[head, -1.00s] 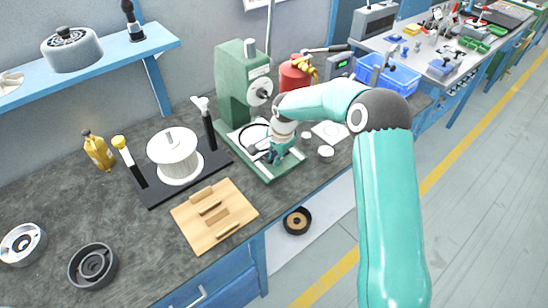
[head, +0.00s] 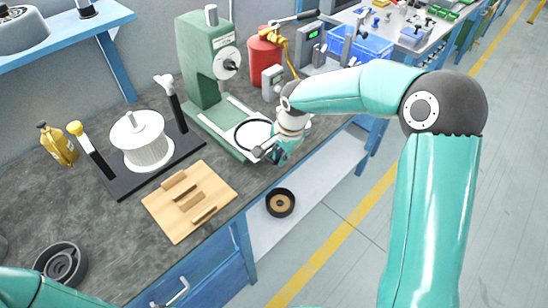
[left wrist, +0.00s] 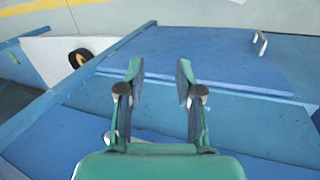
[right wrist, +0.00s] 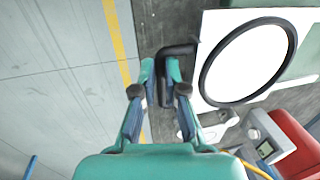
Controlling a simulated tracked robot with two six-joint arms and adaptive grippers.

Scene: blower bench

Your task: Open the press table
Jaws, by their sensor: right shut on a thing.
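The green press (head: 197,65) stands on the bench with its head and dial over a base with pale rails. Its press table (right wrist: 240,60) is a white plate with a black ring. In the head view the black ring (head: 237,138) sits forward of the press head, near the bench's front edge. My right gripper (head: 276,152) is shut on the black handle (right wrist: 182,50) at the table's front; the fingers partly hide the handle. My left gripper (left wrist: 159,75) is open and empty in the left wrist view, near blue cabinet surfaces.
A wooden block holder (head: 190,200) and a white spool (head: 141,140) stand left of the press. A red canister (head: 264,58) stands behind right. A black ring part (head: 280,203) lies on the low white shelf. The floor in front is clear.

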